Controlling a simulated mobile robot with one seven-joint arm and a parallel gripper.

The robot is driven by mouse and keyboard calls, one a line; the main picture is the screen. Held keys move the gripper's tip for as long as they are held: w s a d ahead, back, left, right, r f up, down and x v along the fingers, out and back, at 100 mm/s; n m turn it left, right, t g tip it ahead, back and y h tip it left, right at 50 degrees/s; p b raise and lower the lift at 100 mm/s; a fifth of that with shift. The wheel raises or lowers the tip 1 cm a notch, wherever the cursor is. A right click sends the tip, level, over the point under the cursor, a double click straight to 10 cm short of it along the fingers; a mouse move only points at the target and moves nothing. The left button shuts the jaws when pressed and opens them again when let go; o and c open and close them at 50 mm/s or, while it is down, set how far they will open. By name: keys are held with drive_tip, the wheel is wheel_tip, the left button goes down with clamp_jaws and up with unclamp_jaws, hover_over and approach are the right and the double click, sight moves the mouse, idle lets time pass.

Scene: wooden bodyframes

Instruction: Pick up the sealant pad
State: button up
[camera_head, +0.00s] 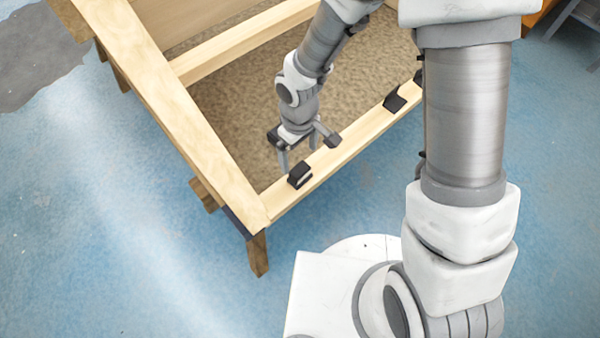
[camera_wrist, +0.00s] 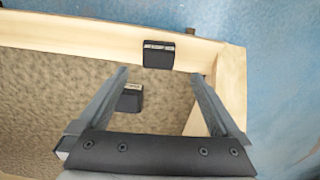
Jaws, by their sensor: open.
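Small black blocks that look like sealant pads are in view. One black pad (camera_head: 300,175) sits on the pale front beam (camera_head: 350,147), near its left corner. It seems to be the pad on the beam in the wrist view (camera_wrist: 158,56), just past my fingertips. A second black pad (camera_wrist: 130,98) with a light edge shows by the left finger, over the brown panel; I cannot tell what it rests on. My gripper (camera_wrist: 160,74) is open with nothing held. In the head view my gripper (camera_head: 298,154) points down behind the beam, close to the first pad.
Another black pad (camera_head: 394,101) sits farther right on the beam. The wooden frame (camera_head: 190,125) surrounds a brown speckled panel (camera_head: 235,105). The frame's left rail and corner post (camera_head: 258,254) stand close by. Blue floor (camera_head: 110,230) is clear to the left.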

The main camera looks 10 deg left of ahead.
sight(300, 169)
wheel_tip(300, 169, down, 9)
drive_tip(key=shift+w+r+b, duration=0.1)
drive_tip(key=shift+r+b, duration=0.1)
drive_tip(key=shift+b, duration=0.5)
drive_tip(key=shift+c, duration=0.2)
drive_tip(key=c, duration=1.4)
